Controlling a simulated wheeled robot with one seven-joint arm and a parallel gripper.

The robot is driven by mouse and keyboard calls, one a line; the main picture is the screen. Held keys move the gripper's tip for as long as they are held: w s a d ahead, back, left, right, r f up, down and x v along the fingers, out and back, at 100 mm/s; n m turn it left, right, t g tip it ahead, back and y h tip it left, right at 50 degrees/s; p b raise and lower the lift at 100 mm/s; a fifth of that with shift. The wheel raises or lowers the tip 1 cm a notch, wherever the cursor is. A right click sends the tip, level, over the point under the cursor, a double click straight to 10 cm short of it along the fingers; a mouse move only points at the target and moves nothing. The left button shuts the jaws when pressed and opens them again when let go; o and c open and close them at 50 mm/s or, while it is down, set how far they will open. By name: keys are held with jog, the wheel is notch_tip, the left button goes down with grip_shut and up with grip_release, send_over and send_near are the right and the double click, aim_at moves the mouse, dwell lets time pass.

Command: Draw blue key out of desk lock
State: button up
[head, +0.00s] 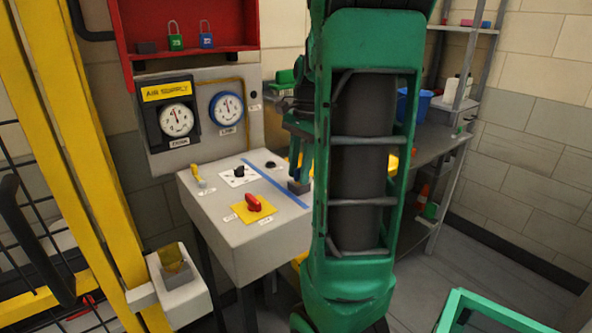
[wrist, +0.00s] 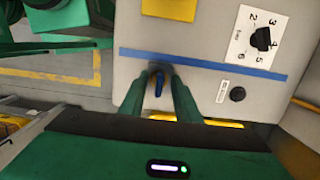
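The blue key (wrist: 158,87) shows in the wrist view, upright in the dark round desk lock (wrist: 157,68) on the grey desk top. My gripper (wrist: 162,78) points at the lock. Its two green fingers stand on either side of the key, with a small gap visible beside it, so it looks open around the key. In the head view my gripper (head: 298,170) is over the right part of the desk (head: 225,240), beyond the blue stripe. My arm hides part of it there, and the key cannot be made out.
The desk top carries a red knob (head: 254,203) on a yellow plate, a black selector (head: 239,172), a small black button (head: 270,165) and a small yellow-handled part (head: 195,172). Gauges (head: 176,119) stand behind. A yellow frame (head: 75,130) is at left.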

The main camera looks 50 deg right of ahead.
grip_shut()
jog(key=shift+r, duration=1.95)
jog(key=shift+r, duration=1.9)
